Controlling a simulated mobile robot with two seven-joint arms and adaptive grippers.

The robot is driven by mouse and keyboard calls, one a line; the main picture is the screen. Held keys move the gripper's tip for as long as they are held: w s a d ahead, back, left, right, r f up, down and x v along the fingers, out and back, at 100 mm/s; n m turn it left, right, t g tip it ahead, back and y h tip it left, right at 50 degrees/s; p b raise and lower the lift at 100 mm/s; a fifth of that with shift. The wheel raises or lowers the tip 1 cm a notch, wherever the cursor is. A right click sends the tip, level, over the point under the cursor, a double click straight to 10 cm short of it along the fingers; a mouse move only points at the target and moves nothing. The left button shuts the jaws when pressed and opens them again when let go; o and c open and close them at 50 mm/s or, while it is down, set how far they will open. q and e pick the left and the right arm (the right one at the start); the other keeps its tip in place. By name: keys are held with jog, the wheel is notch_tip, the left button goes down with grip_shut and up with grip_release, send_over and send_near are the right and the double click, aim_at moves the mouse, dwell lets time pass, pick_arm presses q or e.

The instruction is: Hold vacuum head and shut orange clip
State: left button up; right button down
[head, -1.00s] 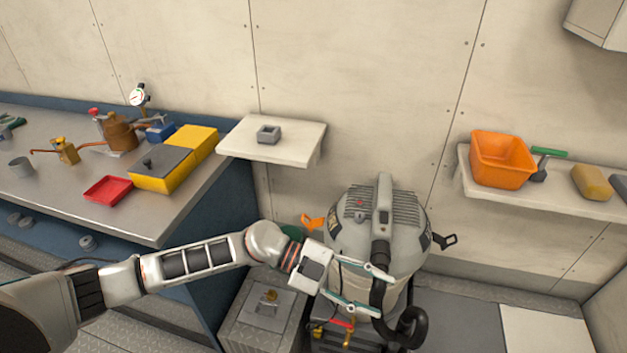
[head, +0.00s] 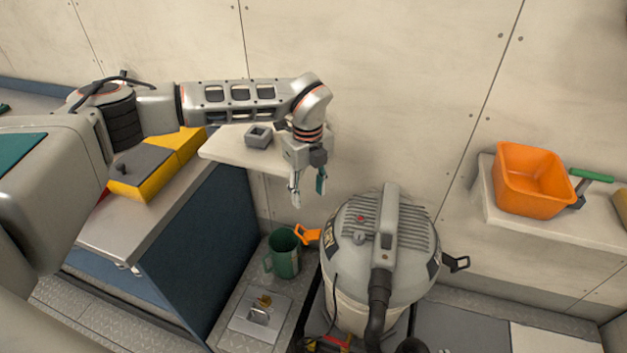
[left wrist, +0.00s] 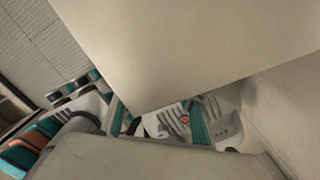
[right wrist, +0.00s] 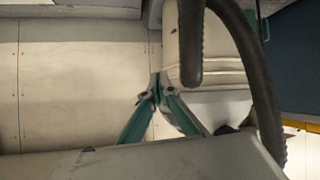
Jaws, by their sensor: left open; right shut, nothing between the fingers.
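The grey vacuum head (head: 362,235) sits on the cream drum (head: 350,297). The orange clip (head: 308,236) sticks outward from the head's left side, swung away from the drum. A dark clip (head: 456,263) sticks out on the right side. My left gripper (head: 308,194) is open and empty, pointing down, above the orange clip and left of the head. The left wrist view shows the head (left wrist: 190,120) with its red button beyond the fingers. My right gripper (right wrist: 157,92) is shut and empty beside the drum (right wrist: 215,55) and dark hose (right wrist: 240,35); the head view does not show it.
A small wall shelf (head: 226,149) with a grey block (head: 258,136) is close to my left arm. A green mug (head: 284,255) stands below the orange clip. The workbench (head: 100,237) is at left. A right shelf (head: 492,195) holds an orange bin (head: 533,182).

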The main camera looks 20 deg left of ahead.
jog(key=s, duration=0.1)
jog(key=s+f, duration=0.1)
jog(key=shift+s+f+g, duration=0.25)
jog(key=shift+s+g, duration=0.05)
jog(key=c, duration=2.3)
grip_release()
jog(key=shift+s+f, duration=0.3)
jog(key=o, duration=0.6)
jog(key=shift+o, duration=1.3)
jog(key=shift+w, duration=0.15)
jog(key=m+t+y, duration=0.2)
jog(key=m+y, duration=0.8)
jog(key=m, duration=0.6)
send_near(379, 294)
notch_tip(379, 294, down, 3)
jog(key=d, duration=0.1)
jog(key=x, duration=1.1)
jog(key=shift+w+r, duration=0.3)
